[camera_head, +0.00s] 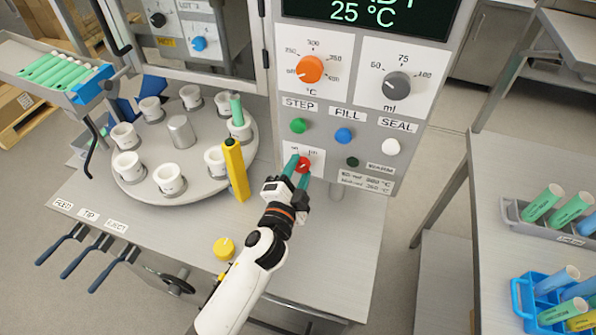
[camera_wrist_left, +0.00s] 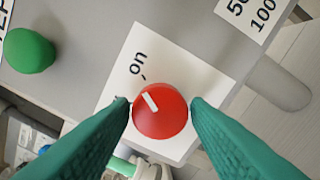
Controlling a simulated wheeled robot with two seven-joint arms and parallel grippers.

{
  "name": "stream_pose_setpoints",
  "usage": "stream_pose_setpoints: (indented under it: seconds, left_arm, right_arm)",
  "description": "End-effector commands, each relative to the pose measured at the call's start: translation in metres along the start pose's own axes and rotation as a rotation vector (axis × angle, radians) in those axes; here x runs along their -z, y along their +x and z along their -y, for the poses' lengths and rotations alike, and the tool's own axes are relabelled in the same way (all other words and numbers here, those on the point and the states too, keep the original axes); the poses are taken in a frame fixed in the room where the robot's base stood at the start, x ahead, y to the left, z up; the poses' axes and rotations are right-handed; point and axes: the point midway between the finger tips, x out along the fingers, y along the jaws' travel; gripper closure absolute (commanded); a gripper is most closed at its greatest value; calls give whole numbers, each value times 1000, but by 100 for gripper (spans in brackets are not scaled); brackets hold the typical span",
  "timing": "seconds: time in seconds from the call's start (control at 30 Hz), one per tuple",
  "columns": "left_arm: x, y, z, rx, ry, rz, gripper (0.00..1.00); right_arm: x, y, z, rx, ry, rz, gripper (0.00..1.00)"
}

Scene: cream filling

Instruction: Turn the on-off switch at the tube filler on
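The on-off switch is a round red knob (camera_head: 304,164) low on the grey front panel of the tube filler. It also fills the middle of the left wrist view (camera_wrist_left: 160,112). Its white mark points up and left there, toward the tick beside the "on" label (camera_wrist_left: 138,63). My left gripper (camera_head: 299,166) reaches up to the panel, with its green fingers on either side of the knob. In the left wrist view both fingertips (camera_wrist_left: 160,104) appear to press against its sides. The "off" label cannot be made out there. My right gripper is not in view.
Above the switch are green (camera_head: 298,125), blue (camera_head: 344,135) and white (camera_head: 391,147) buttons, with orange (camera_head: 310,69) and grey (camera_head: 396,85) dials higher up. A turntable (camera_head: 207,184) with cups and a yellow post (camera_head: 236,170) stand left. A side table (camera_head: 490,220) with tubes stands right.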

Motion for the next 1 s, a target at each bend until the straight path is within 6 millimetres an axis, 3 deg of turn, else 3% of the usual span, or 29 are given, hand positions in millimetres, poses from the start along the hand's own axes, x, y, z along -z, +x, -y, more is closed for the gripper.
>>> stream_pose_setpoints:
  seconds: [0.1, 0.47, 1.0]
  left_arm:
    - [0, 0, 0, 0, -1, 0, 42]
    - [1, -9, 2, 1, -3, -1, 42]
    - [1, -108, 3, 2, -2, -1, 42]
  right_arm:
    - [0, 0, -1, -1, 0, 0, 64]
    - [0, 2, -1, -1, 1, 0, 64]
    - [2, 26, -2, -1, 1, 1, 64]
